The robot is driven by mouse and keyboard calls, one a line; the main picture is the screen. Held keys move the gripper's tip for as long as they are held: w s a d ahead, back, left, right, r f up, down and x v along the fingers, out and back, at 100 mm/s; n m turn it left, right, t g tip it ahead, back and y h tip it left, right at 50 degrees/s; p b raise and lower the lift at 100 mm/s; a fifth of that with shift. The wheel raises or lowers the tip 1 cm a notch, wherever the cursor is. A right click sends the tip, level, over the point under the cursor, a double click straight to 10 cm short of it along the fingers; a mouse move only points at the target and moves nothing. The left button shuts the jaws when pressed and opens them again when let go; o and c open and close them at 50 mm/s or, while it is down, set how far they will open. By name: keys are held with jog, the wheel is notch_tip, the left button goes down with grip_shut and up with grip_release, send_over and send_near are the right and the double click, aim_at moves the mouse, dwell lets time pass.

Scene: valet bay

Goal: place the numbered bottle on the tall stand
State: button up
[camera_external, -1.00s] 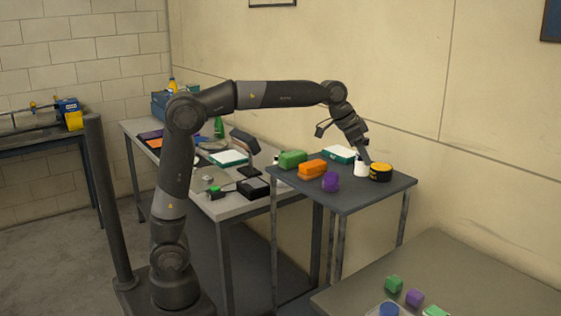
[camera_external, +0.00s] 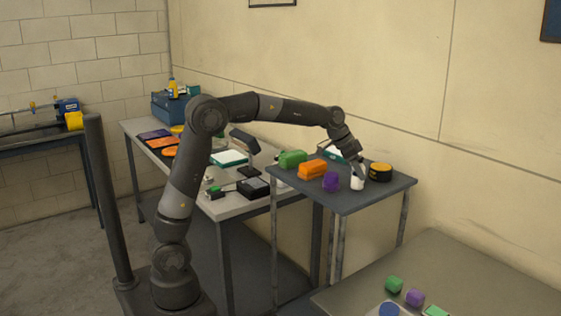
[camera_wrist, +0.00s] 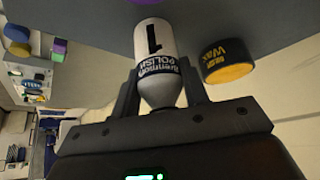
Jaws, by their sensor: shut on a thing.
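The numbered bottle (camera_external: 357,183) is white and stands over the dark-topped tall stand (camera_external: 343,203), near its front. In the wrist view the bottle (camera_wrist: 153,40) shows a black "1" and a dark "POLISH" label. My gripper (camera_external: 358,174) is shut on its narrower end, with a finger on each side in the wrist view (camera_wrist: 160,85). I cannot tell whether its base touches the stand top.
A black and yellow wax tin (camera_external: 380,172) sits right of the bottle. A purple object (camera_external: 331,182), an orange one (camera_external: 313,168) and a green one (camera_external: 292,159) stand to the left. A cluttered lower table (camera_external: 228,207) adjoins on the left.

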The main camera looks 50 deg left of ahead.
jog(key=shift+f, duration=0.45)
jog(key=shift+f, duration=0.15)
jog(key=o, duration=1.1)
jog(key=shift+c, duration=0.2)
jog(key=v, duration=1.2)
jog(key=s+a+f+n+y, duration=0.1)
jog(key=s+a+n, duration=0.15)
jog(key=s, duration=0.55)
jog(key=s+a+f+n+y, duration=0.1)
jog(key=s+a, duration=0.3)
jog(key=s, duration=0.4)
jog(key=s+a+f+n, duration=0.2)
jog(key=s+f, duration=0.3)
jog(key=s, duration=0.3)
jog(key=s+a+f+n+y, duration=0.1)
jog(key=s+a+f, duration=0.3)
jog(key=s, duration=0.5)
notch_tip(320, 180, down, 2)
jog(key=shift+f+n+t+y, duration=0.15)
jog(key=shift+n+t+y, duration=0.15)
jog(key=shift+n+t, duration=0.1)
